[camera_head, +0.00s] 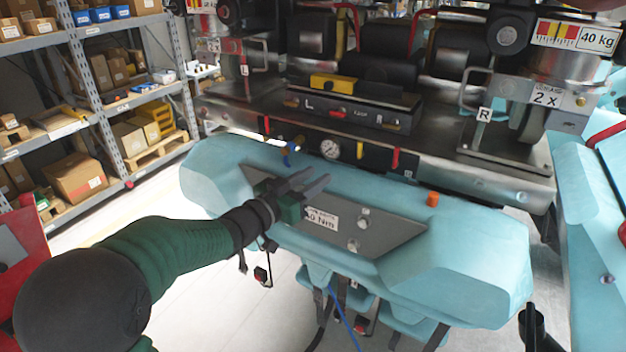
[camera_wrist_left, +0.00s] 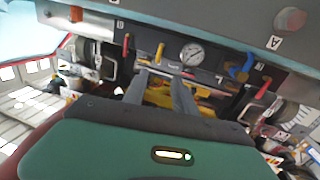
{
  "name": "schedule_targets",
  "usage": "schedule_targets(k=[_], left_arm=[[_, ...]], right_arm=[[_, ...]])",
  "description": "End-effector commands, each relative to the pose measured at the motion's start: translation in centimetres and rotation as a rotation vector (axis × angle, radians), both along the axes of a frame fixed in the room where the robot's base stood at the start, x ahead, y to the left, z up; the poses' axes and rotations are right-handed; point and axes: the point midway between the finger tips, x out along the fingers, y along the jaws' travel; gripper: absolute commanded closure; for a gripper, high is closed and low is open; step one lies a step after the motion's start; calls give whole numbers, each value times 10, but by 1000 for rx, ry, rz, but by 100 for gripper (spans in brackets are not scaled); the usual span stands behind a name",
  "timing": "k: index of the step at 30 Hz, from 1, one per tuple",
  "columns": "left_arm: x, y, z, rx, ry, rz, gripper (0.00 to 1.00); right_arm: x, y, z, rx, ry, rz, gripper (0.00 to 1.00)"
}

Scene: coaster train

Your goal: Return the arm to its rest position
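My left arm reaches in from the lower left in the head view. Its left gripper (camera_head: 318,178) hangs over the front of the pale blue coaster train body (camera_head: 460,270), by the grey plate (camera_head: 385,238) with a torque label. In the left wrist view the two fingers of the left gripper (camera_wrist_left: 160,88) stand apart with nothing held between them. Beyond them is a black panel with a round gauge (camera_wrist_left: 193,54) and coloured levers; the gauge also shows in the head view (camera_head: 330,149). My right gripper is not in view.
A control box (camera_head: 355,105) marked L and R with a yellow block (camera_head: 333,82) stands on the metal deck. An orange knob (camera_head: 432,199) sits on the blue body. Shelves with boxes (camera_head: 75,180) stand at the left. Open floor (camera_head: 120,225) lies between shelves and train.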

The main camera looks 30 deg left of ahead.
Motion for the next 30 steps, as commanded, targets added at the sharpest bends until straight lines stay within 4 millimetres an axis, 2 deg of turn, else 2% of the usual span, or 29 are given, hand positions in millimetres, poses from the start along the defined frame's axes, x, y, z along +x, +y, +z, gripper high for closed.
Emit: schedule_targets(k=[6, 8, 11, 14, 15, 17, 18, 20, 21, 24, 27, 30], left_arm=[[0, 0, -1, 0, 2, 2, 67], [1, -2, -11, 3, 22, 17, 67], [0, -7, -61, 26, 133, 90, 67], [-18, -16, -142, 64, 346, 192, 67], [-33, -21, -176, 81, 446, 224, 67], [-60, -30, -223, 105, 598, 258, 67], [-81, -38, -252, 119, 699, 269, 67], [-117, -50, -292, 138, 849, 272, 67], [-141, -60, -315, 148, 944, 267, 67], [-197, -81, -355, 164, 1143, 234, 67], [-236, -97, -374, 169, 1273, 200, 67], [-253, -104, -380, 170, 1330, 182, 67]], right_arm=[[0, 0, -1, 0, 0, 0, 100], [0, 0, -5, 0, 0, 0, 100], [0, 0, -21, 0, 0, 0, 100], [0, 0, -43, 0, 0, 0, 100], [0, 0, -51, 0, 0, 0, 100], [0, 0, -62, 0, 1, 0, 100], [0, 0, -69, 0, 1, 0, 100], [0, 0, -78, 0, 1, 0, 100], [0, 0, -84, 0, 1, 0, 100], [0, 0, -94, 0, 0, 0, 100], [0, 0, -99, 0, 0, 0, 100], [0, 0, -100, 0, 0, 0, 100]])
